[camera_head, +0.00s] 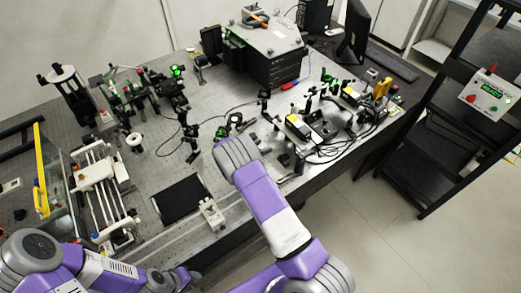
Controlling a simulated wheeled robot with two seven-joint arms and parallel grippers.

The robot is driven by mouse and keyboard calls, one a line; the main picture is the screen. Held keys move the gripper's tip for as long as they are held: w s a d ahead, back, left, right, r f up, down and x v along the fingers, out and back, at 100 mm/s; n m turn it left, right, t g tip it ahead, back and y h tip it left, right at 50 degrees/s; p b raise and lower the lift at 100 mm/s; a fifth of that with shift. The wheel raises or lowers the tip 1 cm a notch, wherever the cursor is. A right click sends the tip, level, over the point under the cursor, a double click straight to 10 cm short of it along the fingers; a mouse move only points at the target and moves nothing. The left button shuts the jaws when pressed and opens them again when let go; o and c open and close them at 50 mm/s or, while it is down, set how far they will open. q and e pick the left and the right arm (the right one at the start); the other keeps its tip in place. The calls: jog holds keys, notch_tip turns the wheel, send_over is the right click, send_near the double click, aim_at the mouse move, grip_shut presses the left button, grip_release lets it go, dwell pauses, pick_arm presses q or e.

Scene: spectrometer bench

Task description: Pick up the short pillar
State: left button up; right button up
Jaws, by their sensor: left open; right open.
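Several short dark posts stand on the optical bench (160,165), such as a dark post (192,153) left of my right arm and another dark post (265,104) above it. I cannot tell which of them is the short pillar. My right arm reaches up from the bottom over the bench's front edge, and its grey rounded joint covers part of the bench. My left arm lies low at the lower left. I see the fingers of neither gripper.
A black flat plate (181,199) and a small white device (212,214) lie near the front edge. A white-railed frame (103,190) stands left. A large dark box (265,52) stands at the back. Cables and optics crowd the right. A black rack (455,130) stands right, past clear floor.

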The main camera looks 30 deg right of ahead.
jog(key=shift+x, duration=0.8)
grip_shut()
jog(key=shift+r, duration=0.1)
